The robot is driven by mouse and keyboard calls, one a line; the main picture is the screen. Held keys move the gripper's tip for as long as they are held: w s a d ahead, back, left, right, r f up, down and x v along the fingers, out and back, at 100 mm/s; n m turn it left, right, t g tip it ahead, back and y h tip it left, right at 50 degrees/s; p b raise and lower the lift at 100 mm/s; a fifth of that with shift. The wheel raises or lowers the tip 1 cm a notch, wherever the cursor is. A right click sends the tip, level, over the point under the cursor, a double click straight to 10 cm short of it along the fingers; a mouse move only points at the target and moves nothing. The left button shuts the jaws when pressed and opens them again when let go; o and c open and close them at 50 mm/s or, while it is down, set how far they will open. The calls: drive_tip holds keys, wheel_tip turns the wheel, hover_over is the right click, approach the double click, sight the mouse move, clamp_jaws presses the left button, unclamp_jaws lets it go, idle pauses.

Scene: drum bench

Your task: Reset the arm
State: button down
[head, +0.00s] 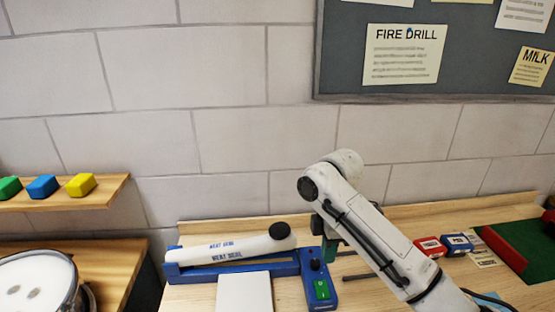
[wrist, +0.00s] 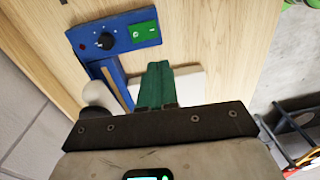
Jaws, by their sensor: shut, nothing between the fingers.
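My gripper (wrist: 158,72) has green fingers that are closed together with nothing between them, as the wrist view shows. It is over the bench (wrist: 210,25), near the blue heat sealer (wrist: 128,38) with its black knob and green switch. In the head view my white arm reaches up from the lower right and bends over the bench. It hides most of the gripper there; only a dark green bit (head: 330,248) shows beside the sealer's control end.
The heat sealer (head: 185,275) has a white lever, with a white sheet (head: 245,293) in front. Coloured blocks sit on a shelf (head: 110,188) above a drum (head: 38,285).

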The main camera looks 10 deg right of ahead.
drive_tip(key=s+a+f+m+t+y, duration=0.35)
drive_tip(key=s+a+f+m, duration=0.25)
drive_tip(key=s+a+f, duration=0.2)
drive_tip(key=s+d+f+m+t+h, duration=0.1)
drive_tip(key=s+d+f+m+h, duration=0.1)
drive_tip(key=s+d+m, duration=0.55)
drive_tip(key=s+d+f+m+t+h, duration=0.1)
drive_tip(key=s+d+f+m+h, duration=0.2)
drive_tip(key=s+d, duration=0.8)
drive_tip(key=s+f+m+g+y+b, duration=0.1)
drive_tip(key=s+f+b, duration=0.4)
drive_tip(key=s+f, duration=0.6)
drive_tip(key=s+m+g, duration=0.1)
drive_tip(key=s+g, duration=0.1)
drive_tip(key=shift+g, duration=0.35)
